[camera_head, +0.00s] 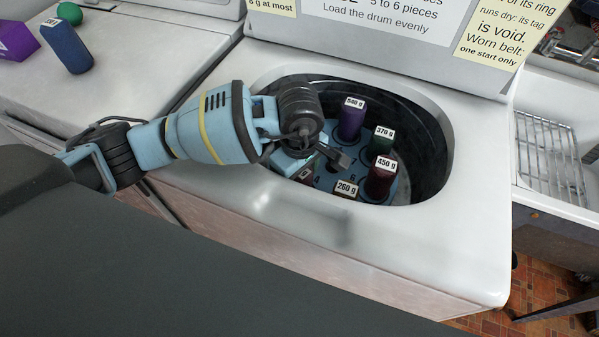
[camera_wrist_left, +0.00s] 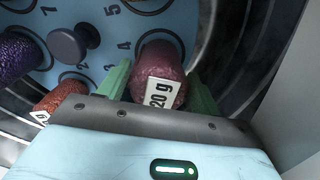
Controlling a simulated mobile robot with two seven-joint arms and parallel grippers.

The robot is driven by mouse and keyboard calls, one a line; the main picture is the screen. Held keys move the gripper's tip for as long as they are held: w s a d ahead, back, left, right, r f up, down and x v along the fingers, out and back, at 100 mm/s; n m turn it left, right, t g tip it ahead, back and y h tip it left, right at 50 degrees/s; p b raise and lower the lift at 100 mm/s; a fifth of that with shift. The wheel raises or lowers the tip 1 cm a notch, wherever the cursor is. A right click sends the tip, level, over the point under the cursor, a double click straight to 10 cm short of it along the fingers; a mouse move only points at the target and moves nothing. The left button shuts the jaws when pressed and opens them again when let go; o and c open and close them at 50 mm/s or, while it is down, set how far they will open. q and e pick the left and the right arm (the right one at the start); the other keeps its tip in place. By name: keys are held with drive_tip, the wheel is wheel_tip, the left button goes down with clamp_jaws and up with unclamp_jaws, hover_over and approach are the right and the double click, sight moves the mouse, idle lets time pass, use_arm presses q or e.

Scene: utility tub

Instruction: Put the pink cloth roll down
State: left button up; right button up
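The pink cloth roll (camera_wrist_left: 158,68) is a dusky pink cylinder with a white tag reading partly "20 g". In the left wrist view it stands between the two green fingers of my left gripper (camera_wrist_left: 160,88), which appear to touch its sides. In the head view my left gripper (camera_head: 308,163) reaches into the open drum of the tub, and its body mostly hides the roll. The blue drum plate (camera_wrist_left: 118,30) has numbered places; the roll is beside the number 4. I cannot tell whether its base touches the plate. My right gripper is not in view.
In the drum stand a purple roll (camera_head: 351,121), a green roll (camera_head: 381,143), a dark red 450 g roll (camera_head: 380,183) and a 260 g roll (camera_head: 346,190). The tub rim (camera_head: 440,215) surrounds them.

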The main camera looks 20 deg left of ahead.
use_arm(q)
drive_tip(key=shift+o, duration=0.6)
drive_tip(key=shift+r, duration=0.3)
wheel_tip(320, 180, up, 12)
drive_tip(key=shift+f, duration=0.1)
drive_tip(key=shift+c, duration=0.3)
idle(0.9)
